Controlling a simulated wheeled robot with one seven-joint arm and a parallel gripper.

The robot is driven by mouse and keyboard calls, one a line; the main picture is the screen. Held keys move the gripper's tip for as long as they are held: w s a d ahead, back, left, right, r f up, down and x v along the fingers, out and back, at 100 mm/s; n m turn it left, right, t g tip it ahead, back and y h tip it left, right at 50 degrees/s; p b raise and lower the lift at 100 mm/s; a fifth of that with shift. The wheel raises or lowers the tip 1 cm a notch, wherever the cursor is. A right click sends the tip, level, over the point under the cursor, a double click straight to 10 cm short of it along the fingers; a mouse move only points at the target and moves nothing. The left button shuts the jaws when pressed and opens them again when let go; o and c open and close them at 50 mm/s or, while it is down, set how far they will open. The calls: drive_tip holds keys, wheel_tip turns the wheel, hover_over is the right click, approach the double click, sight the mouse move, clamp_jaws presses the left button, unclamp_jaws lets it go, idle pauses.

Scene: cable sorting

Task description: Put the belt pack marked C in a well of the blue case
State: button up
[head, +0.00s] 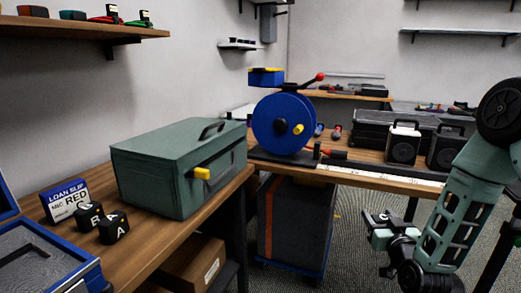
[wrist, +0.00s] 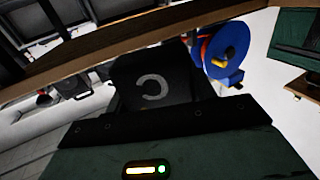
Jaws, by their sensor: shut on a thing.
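The belt pack marked C (wrist: 151,83) is a black block with a pale letter, close up in the wrist view. My gripper (head: 378,222) is shut on it, held out over the floor gap right of the near bench in the head view. In that view the pack is hard to tell apart from the dark fingers. The blue case (head: 92,274) lies at the bottom left of the head view, partly cut off. Its lid stands open at the left edge. Grey foam with a dark recess shows inside; other wells are out of frame. My gripper is far right of it.
A large green box (head: 180,165) stands on the bench. A blue reel (head: 284,121) and speakers (head: 403,143) occupy the far bench.

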wheel_tip(320, 180, up, 16)
drive_tip(key=p, duration=1.5)
drive_tip(key=shift+y, duration=0.3)
drive_tip(key=s+f, duration=0.1)
drive_tip(key=f, duration=0.1)
drive_tip(key=d+f, duration=0.1)
drive_tip(key=f, duration=0.2)
drive_tip(key=s+f, duration=0.1)
drive_tip(key=f, duration=0.1)
drive_tip(key=shift+s+d+f, duration=0.3)
drive_tip(key=shift+s+d, duration=0.05)
drive_tip(key=shift+d, duration=0.05)
drive_tip(key=s+a+f, duration=0.2)
drive_tip(key=s+f, duration=0.7)
drive_tip(key=s, duration=0.4)
drive_tip(key=shift+f, duration=0.25)
drive_tip(key=shift+s+d+f, duration=0.1)
drive_tip(key=shift+d+f, duration=0.05)
